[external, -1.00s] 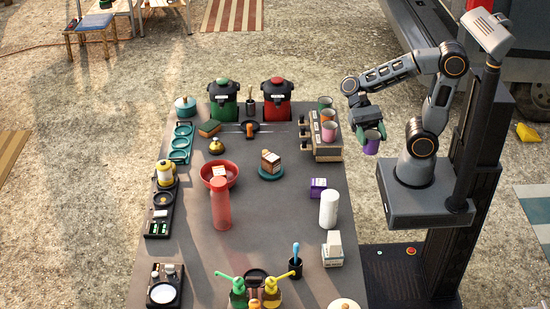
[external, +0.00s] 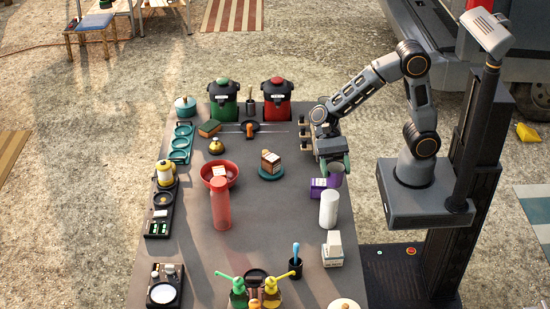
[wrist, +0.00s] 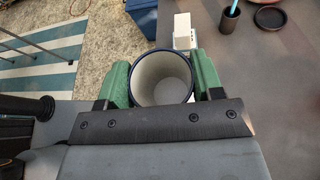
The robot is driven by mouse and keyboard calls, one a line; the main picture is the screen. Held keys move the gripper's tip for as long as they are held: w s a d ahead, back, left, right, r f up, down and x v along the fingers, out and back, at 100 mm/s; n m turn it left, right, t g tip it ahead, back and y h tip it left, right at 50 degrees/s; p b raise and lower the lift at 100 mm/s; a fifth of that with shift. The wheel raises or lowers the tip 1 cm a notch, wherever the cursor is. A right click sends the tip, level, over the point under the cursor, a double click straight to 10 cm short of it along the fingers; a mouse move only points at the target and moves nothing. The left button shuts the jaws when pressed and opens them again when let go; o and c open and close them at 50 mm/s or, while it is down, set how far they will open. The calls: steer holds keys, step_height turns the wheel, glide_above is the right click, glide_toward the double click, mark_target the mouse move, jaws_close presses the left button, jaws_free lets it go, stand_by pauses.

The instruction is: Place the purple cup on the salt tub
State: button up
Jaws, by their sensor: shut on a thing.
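My gripper (external: 335,163) is shut on the purple cup (external: 336,179), near the right edge of the table. In the wrist view the cup (wrist: 162,80) sits between the green fingers, open end facing the camera, with a pale inside and a dark blue-purple rim. A tall plain white cylinder (external: 328,209), which looks like the salt tub, stands just in front of the cup in the external view. I can read no label on it. The cup appears apart from it. In the wrist view the cup and gripper hide what is under the cup.
A purple box (external: 318,188) stands close to the cup's left. A white carton (external: 332,250) and a dark holder with a blue utensil (external: 295,266) stand nearer the front. A red bottle (external: 220,204) is farther left.

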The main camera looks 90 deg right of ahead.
mark_target(332, 181)
steer(key=shift+w+a+f, duration=0.15)
steer(key=shift+w+f, duration=0.1)
steer(key=shift+f, duration=0.2)
steer(key=shift+w+a+f, duration=0.1)
steer(key=shift+w+f, duration=0.1)
steer(key=shift+f, duration=1.45)
steer(key=shift+f, duration=0.2)
steer(key=o, duration=0.9)
steer(key=shift+o, duration=0.2)
